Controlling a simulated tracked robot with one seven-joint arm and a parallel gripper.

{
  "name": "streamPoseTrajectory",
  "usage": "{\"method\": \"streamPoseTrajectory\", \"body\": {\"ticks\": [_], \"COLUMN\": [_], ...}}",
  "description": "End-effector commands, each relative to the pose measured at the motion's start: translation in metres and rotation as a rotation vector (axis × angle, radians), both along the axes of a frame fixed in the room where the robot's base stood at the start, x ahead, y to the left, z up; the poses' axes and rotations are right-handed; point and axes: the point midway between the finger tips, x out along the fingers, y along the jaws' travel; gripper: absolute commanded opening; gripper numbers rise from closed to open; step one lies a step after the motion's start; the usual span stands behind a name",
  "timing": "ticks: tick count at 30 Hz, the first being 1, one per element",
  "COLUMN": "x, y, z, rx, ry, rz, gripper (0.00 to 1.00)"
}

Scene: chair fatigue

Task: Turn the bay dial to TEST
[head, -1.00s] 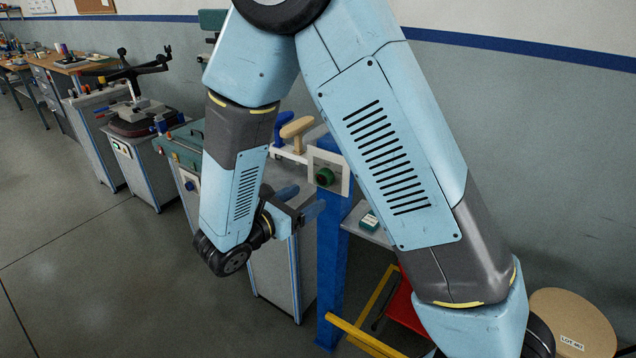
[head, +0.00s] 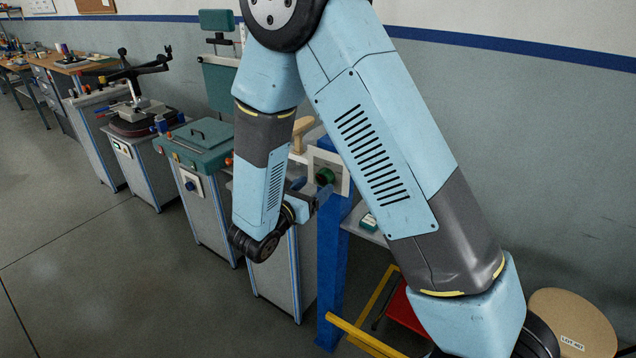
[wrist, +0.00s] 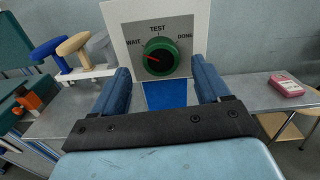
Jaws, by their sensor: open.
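The bay dial (wrist: 160,57) is a green ringed knob with a dark face and a red pointer. It sits on a grey and white plate (wrist: 122,24) marked WAIT, TEST and DONE, and the pointer aims left toward WAIT. In the head view the dial (head: 325,176) is on the blue post (head: 333,240). My gripper (wrist: 162,82) is open, with one blue finger on each side below the dial and nothing between them. In the head view my gripper (head: 318,190) is close to the dial, partly hidden by my arm. I cannot tell whether the fingers touch it.
Handles in blue, tan and grey (wrist: 75,45) stand left of the dial. A pink box (wrist: 286,85) lies on the grey shelf at right. A yellow rail (head: 362,337) crosses low by the post. Machine cabinets (head: 205,215) line the left; the floor there is open.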

Motion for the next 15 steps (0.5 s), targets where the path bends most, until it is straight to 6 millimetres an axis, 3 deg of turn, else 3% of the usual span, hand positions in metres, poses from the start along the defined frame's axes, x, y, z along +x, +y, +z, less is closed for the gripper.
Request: {"method": "streamPoseTrajectory", "body": {"ticks": [6, 15], "x": [0.02, 0.027], "y": [-0.016, -0.021], "z": [0.0, 0.0], "rx": [0.001, 0.001], "ry": [-0.001, -0.001], "rz": [-0.003, -0.001], "gripper": [0.76, 0.76]}}
